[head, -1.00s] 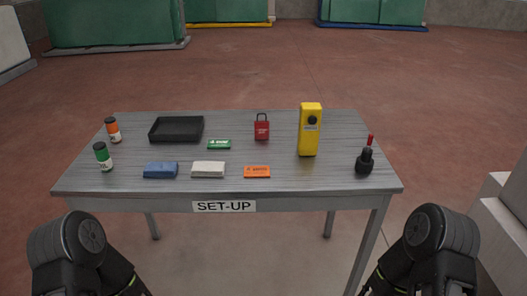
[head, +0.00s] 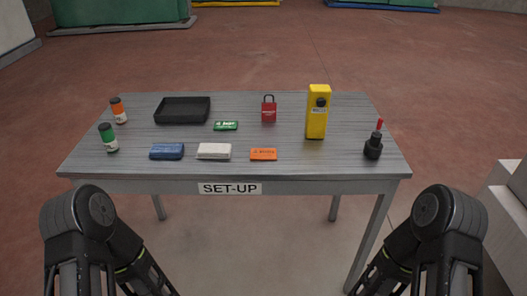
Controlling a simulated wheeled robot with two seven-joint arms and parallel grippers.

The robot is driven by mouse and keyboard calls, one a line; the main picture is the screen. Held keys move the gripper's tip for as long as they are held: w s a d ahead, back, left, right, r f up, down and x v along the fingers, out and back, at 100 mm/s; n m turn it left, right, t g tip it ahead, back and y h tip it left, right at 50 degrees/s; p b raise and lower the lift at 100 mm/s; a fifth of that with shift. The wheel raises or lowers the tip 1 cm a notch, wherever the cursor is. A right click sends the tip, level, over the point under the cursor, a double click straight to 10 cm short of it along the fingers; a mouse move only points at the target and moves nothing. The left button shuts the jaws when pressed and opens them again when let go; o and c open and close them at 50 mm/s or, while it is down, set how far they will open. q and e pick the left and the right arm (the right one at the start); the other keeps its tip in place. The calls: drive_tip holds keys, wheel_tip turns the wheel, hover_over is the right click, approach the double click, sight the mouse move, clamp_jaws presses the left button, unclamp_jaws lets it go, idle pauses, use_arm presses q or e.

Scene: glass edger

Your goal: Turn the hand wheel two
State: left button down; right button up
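No hand wheel can be made out in the head view. A set-up table (head: 290,172) stands ahead with small items on it. A yellow box-shaped device (head: 317,115) with a dark round knob stands upright at its right back. My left arm comes in at the lower left and my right arm at the lower right, both in front of the table. Both grippers are below the frame's edge, so their fingers are hidden.
The table holds a black tray (head: 157,118), a red padlock (head: 268,110), a dark bottle with a red tip (head: 373,149), two small bottles and several small blocks. A pale block-like structure (head: 505,215) stands at the right.

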use_arm(q)
drive_tip(key=c, duration=2.1)
unclamp_jaws()
drive_tip(key=o, duration=0.6)
drive_tip(key=shift+o, duration=0.5)
